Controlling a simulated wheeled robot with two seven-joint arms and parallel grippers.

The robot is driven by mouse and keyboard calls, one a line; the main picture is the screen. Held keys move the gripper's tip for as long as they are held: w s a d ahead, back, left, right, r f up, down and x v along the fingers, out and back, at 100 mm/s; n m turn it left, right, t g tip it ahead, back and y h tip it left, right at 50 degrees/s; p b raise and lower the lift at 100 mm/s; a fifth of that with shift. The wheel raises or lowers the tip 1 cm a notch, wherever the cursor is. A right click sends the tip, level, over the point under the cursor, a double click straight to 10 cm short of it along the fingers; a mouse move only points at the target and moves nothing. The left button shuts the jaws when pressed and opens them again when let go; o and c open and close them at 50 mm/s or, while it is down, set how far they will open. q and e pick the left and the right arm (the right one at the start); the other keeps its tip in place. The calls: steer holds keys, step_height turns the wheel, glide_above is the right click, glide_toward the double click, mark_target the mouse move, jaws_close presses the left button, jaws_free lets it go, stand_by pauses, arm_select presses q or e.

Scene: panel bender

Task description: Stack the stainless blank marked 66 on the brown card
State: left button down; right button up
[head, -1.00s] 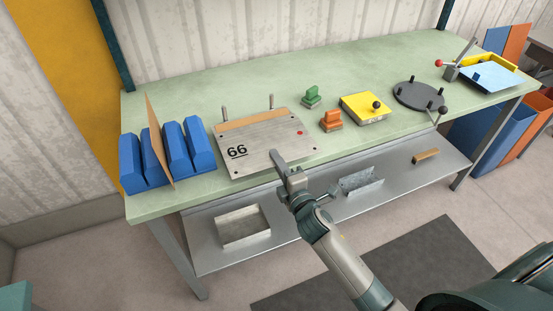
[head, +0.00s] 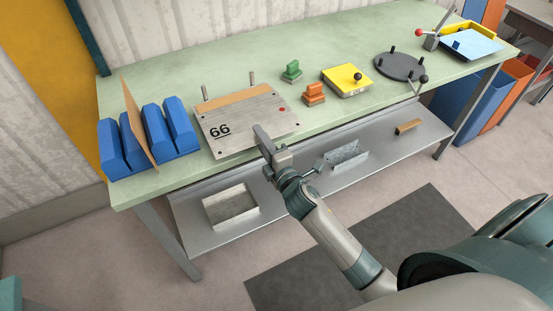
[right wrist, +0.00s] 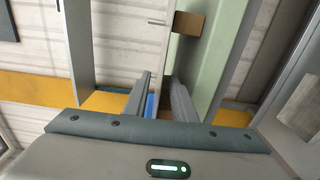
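Another brown sheet (head: 137,120) stands upright in the blue rack. My right gripper (head: 260,133) is at the blank's front edge, overlapping it in the head view. My left gripper is not in view.
Blue rack blocks (head: 180,128) stand left of the blank. A green block (head: 291,70), an orange block (head: 314,93), a yellow block (head: 346,80) and a dark round fixture (head: 399,66) stand to the right. A lower shelf (head: 285,185) holds metal parts.

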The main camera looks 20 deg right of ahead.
steer(key=s+b, duration=0.4)
steer(key=s, duration=1.3)
steer(key=shift+d+b, duration=0.35)
